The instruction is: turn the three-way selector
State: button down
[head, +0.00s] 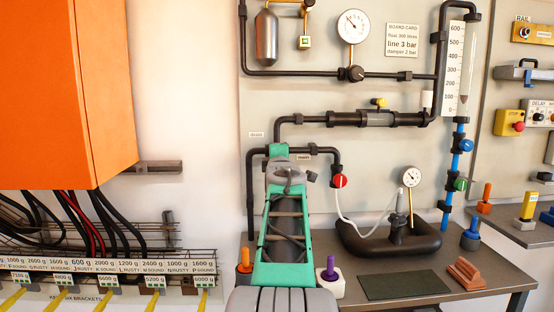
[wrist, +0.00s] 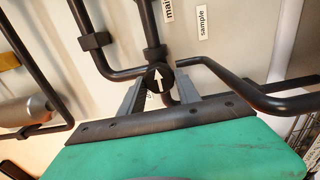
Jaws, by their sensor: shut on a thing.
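The three-way selector (wrist: 158,77) is a round black knob with a white arrow, seen in the wrist view where several black pipes meet. The arrow points up in that view, toward the pipe beside the "main" label (wrist: 168,11). In the head view my green and grey arm reaches up to the pipes and hides the selector and the fingertips.
A red-handled valve (head: 340,181) is on the pipe just right of my arm. A bench (head: 330,285) below carries a purple-topped block (head: 328,276), a dark mat (head: 404,285) and a gauge stand (head: 411,178). An orange cabinet (head: 65,90) hangs at left.

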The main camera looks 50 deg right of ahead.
jog(key=shift+r, duration=0.1)
jog(key=c, duration=0.9)
grip_release()
jog(key=b+v, duration=0.1)
jog(key=v, duration=0.6)
jog(key=shift+s+a, duration=0.2)
jog(key=shift+a, duration=0.15)
